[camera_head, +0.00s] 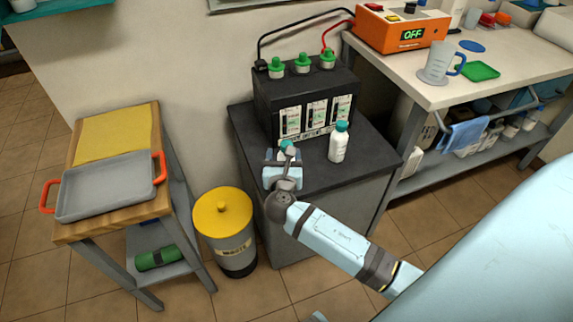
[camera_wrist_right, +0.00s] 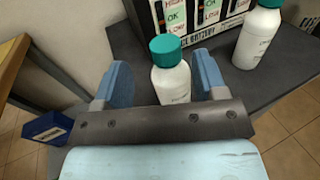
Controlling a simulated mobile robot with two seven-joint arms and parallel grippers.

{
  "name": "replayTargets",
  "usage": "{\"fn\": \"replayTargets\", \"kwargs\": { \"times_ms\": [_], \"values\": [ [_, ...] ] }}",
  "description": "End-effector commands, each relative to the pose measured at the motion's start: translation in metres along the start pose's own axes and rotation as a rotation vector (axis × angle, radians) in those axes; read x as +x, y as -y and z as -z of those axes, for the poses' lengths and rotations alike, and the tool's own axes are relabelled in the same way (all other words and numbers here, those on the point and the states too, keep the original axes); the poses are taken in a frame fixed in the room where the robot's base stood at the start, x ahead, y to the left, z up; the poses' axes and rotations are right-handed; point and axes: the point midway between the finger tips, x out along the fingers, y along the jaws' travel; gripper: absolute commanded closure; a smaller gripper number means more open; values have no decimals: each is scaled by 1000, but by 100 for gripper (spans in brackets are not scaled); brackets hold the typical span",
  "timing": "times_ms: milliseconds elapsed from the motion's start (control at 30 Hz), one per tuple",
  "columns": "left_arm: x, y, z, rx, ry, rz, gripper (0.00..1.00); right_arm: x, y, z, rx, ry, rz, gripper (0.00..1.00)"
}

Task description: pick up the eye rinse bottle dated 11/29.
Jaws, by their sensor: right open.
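Two white bottles with teal caps stand upright on the dark cabinet top in front of the battery. One bottle (camera_wrist_right: 172,84) is between the open fingers of my right gripper (camera_wrist_right: 160,80) in the right wrist view, with gaps at its sides. In the head view only its teal cap (camera_head: 287,147) shows clearly past the gripper. The other bottle (camera_head: 338,143) stands to the right and shows in the right wrist view (camera_wrist_right: 257,38). The labels are too small to read a date. My left gripper is not in view.
The black battery (camera_head: 305,100) stands close behind the bottles. A yellow-lidded bin (camera_head: 222,208) is left of the cabinet (camera_head: 375,160). A wooden-topped cart with a grey tray (camera_head: 105,188) is further left. A bench (camera_head: 405,70) with an orange charger (camera_head: 400,30) is at right.

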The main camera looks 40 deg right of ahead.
Motion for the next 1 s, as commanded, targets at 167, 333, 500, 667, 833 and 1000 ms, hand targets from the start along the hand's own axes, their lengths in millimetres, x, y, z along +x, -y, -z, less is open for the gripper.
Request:
{"fn": "replayTargets", "kwargs": {
  "times_ms": [167,333,500,667,833,1000],
  "values": [
    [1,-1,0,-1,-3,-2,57,12,0,0,0,1,0,35],
    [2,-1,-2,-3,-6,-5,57,26,3,0,-1,3,1,35],
    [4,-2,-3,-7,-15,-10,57,52,6,-1,1,3,0,35],
    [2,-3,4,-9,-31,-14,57,64,6,-2,1,1,-1,35],
    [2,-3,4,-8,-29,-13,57,63,6,-2,1,1,-1,37],
    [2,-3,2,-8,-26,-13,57,63,6,-2,1,1,-1,76]
  ]
}}
